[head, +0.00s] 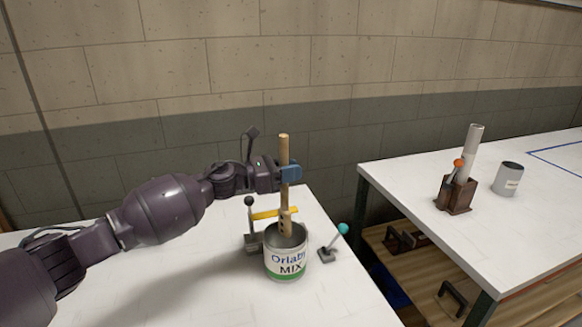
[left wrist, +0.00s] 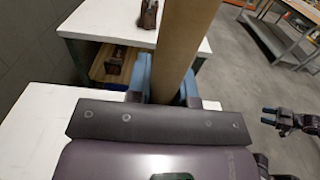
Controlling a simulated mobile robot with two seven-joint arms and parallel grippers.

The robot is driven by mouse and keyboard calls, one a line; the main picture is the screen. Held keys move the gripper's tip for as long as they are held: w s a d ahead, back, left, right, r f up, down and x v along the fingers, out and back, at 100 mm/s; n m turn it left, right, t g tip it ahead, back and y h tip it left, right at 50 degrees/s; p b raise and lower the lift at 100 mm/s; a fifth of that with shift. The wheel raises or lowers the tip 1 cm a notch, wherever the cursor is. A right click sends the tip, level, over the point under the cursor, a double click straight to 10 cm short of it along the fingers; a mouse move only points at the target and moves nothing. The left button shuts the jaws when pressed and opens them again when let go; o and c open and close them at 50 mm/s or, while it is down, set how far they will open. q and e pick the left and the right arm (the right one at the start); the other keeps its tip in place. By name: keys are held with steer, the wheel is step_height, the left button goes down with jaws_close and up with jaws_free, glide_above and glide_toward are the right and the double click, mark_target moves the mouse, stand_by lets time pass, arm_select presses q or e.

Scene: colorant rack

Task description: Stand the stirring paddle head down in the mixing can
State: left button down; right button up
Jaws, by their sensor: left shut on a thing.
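The stirring paddle (head: 284,150) is a wooden stick, upright, with its wider holed head at the bottom. My left gripper (head: 290,173) is shut on its shaft; the left wrist view shows the shaft (left wrist: 184,45) between the blue fingers (left wrist: 163,88). The mixing can (head: 287,262), white with a label reading MIX and a green band, stands open on the near table. The paddle head is at the can's mouth; its lower tip seems just inside the rim, but its depth is unclear. My right gripper (left wrist: 272,116) shows in the left wrist view, empty, fingers apart.
A black-knobbed lever (head: 249,202) with a yellow bar (head: 270,213) stands close behind the can. A teal-knobbed lever (head: 342,229) is at its right. The right table (head: 400,178) holds a brown holder (head: 455,197) with a tube and a grey can (head: 507,180).

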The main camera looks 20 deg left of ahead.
arm_select(q)
step_height(320, 180, down, 9)
steer(key=b, duration=0.5)
arm_select(e)
steer(key=f, duration=0.5)
steer(key=shift+s+a+f, duration=0.1)
steer(key=shift+s+a, duration=0.05)
steer(key=shift+s, duration=0.1)
steer(key=shift+w, duration=0.15)
arm_select(q)
steer(key=c, duration=0.9)
jaws_free()
